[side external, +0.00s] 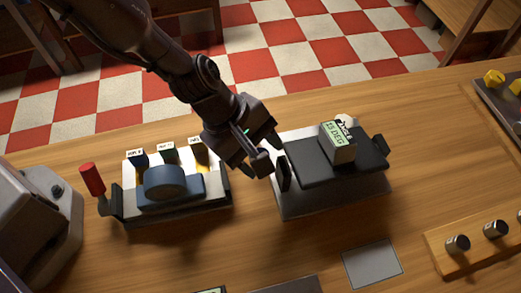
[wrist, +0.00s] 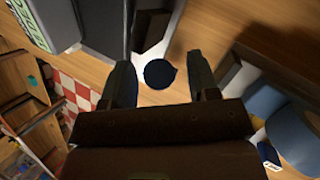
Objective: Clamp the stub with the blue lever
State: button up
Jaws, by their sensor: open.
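My gripper (side external: 268,152) is open above the gap between two fixtures. In the wrist view its two fingers (wrist: 159,72) stand apart, with a dark navy round piece (wrist: 159,74) showing between their tips. I cannot tell whether this piece is the blue lever, or whether the fingers touch it. The left fixture (side external: 165,187) carries a blue rounded block, which also shows in the wrist view (wrist: 295,137). The right fixture (side external: 330,195) has a dark block and an upright dark plate (side external: 284,172) at its left end. No stub is clearly visible in either fixture.
A display reading 15 DEG (side external: 338,142) stands on the right fixture. A red-handled crank (side external: 92,180) projects from the left fixture. Metal cylinders (side external: 458,244) stand in a wooden rack at right. A grey plate (side external: 372,263) lies in front. A grey machine (side external: 38,215) stands far left.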

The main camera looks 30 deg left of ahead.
jog(key=shift+w+d+f, duration=0.1)
jog(key=shift+d+f, duration=0.1)
jog(key=shift+f, duration=0.15)
grip_shut()
